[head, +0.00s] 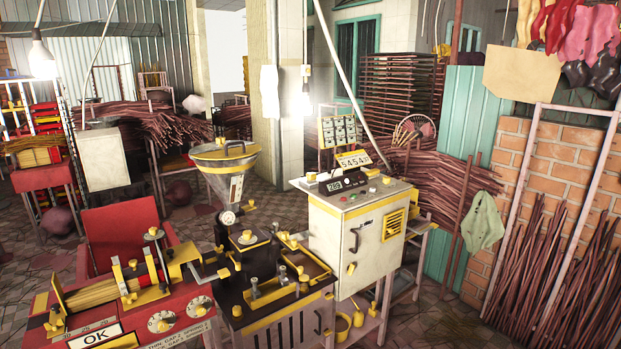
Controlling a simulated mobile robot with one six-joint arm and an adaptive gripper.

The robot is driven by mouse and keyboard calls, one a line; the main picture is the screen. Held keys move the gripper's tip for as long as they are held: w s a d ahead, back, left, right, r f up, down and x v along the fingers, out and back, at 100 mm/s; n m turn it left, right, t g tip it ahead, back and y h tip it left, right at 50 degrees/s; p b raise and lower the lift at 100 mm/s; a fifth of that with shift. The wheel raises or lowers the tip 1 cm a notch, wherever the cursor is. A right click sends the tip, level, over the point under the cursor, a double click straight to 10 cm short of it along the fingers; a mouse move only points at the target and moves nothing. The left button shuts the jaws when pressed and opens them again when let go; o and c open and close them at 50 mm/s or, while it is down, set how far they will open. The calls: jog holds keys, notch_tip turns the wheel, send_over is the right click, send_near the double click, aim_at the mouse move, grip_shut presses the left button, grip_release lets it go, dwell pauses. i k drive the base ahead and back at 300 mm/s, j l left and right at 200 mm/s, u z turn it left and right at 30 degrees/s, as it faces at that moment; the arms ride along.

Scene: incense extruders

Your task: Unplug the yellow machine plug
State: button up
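A black and yellow machine (260,268) with a steel funnel hopper (227,176) stands at the centre. Its hopper has a yellow rim. A white control cabinet (358,238) with yellow trim, a vent and a door handle stands just right of it. I cannot make out a yellow plug for certain. A small pale and yellow fitting (306,72) sits high by the pillar, with a cord running above it. It is too small to tell whether it is a plug in a socket. My gripper is not in view.
A red machine (190,330) with an OK sign fills the front left. Bundles of reddish sticks lean on the brick wall (562,158) at right and lie stacked behind. A pillar (266,100) stands behind the machines. Open tiled floor (432,318) shows at lower right.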

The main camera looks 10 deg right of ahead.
aim_at(312, 176)
jog(key=i+l+u, duration=0.3)
jog(key=i+l, duration=0.45)
jog(key=i, duration=0.35)
jog(key=i+l+u, duration=0.35)
jog(key=i+l, duration=0.65)
